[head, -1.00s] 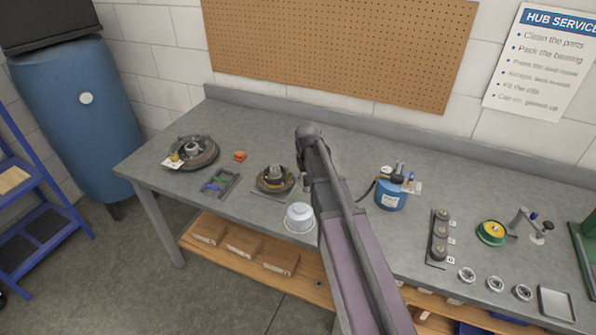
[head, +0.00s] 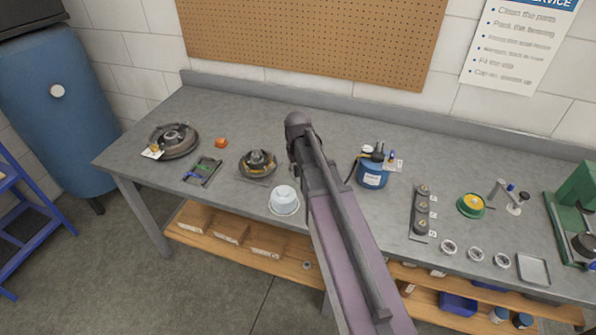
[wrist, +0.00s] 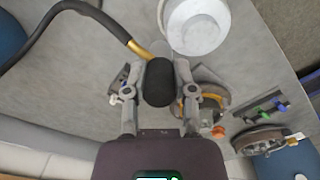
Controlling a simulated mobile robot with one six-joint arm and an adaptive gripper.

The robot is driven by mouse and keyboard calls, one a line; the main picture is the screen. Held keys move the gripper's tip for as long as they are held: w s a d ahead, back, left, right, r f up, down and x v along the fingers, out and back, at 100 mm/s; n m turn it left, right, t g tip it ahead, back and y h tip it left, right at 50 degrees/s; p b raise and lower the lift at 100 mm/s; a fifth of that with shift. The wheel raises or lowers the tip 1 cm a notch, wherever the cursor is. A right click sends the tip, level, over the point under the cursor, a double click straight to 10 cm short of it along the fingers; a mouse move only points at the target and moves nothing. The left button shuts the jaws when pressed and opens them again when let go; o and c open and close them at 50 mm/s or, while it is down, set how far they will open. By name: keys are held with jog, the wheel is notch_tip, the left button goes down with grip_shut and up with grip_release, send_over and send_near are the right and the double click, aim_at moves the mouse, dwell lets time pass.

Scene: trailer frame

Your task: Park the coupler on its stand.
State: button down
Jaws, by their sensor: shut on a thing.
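In the wrist view my gripper (wrist: 158,88) is shut on the coupler (wrist: 158,80), a dark, rounded cylinder with a brass-coloured fitting and a black hose (wrist: 90,8) curving off to the left. In the head view my arm hides the gripper and coupler. The hose shows there (head: 351,172), running from the blue grease pot (head: 372,176) toward the back of my arm. A small upright piece with a blue part and a white tag (head: 393,160) stands by the pot; I cannot tell whether it is the stand.
A white tub (head: 284,201) stands left of my arm, close beyond the coupler in the wrist view. A hub (head: 257,163), a tool tray (head: 203,172) and a drum (head: 174,141) lie farther left.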

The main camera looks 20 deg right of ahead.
jog(key=shift+r, duration=0.15)
jog(key=shift+r+p, duration=1.45)
jog(key=shift+p, duration=0.2)
